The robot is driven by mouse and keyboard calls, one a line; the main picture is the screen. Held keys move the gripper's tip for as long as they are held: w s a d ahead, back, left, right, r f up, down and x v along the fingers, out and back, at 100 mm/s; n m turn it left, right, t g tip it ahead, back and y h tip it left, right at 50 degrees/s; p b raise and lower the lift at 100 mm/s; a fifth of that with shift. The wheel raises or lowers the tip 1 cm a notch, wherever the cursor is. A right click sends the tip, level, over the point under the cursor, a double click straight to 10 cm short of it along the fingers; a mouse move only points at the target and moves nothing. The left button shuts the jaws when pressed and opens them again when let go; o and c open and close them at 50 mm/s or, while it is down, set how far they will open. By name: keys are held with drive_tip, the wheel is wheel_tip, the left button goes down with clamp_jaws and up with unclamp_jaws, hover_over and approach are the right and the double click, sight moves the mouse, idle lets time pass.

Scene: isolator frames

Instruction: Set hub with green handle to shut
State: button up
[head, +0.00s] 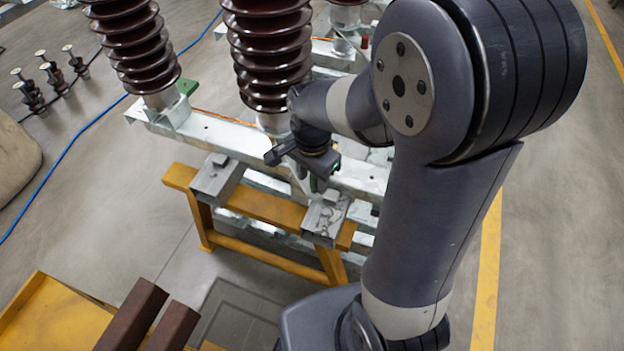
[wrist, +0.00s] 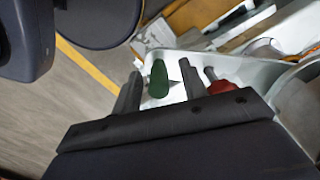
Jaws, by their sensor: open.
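The green handle (wrist: 158,80) shows in the wrist view as a rounded green piece in front of a light metal frame. My gripper (wrist: 160,71) is open, with one dark finger on each side of the green handle. I cannot tell whether either finger touches it. A red handle (wrist: 218,84) is just outside the right finger. In the head view a bit of green (head: 317,184) shows beside my gripper, at the pale metal beam (head: 358,180). The hub itself is mostly hidden by my wrist and gripper.
Tall brown ribbed insulators (head: 265,55) stand on the metal frame close behind my wrist. A yellow trestle (head: 262,207) supports the frame. Brown beams (head: 133,315) lie at the lower left. A blue cable (head: 70,148) crosses the open floor on the left.

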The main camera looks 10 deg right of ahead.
wheel_tip(320, 180, up, 9)
drive_tip(key=shift+r, duration=0.1)
idle(0.4)
wheel_tip(320, 180, down, 11)
drive_tip(key=shift+f, duration=0.1)
drive_tip(key=shift+d, duration=0.5)
drive_tip(key=shift+w, duration=0.1)
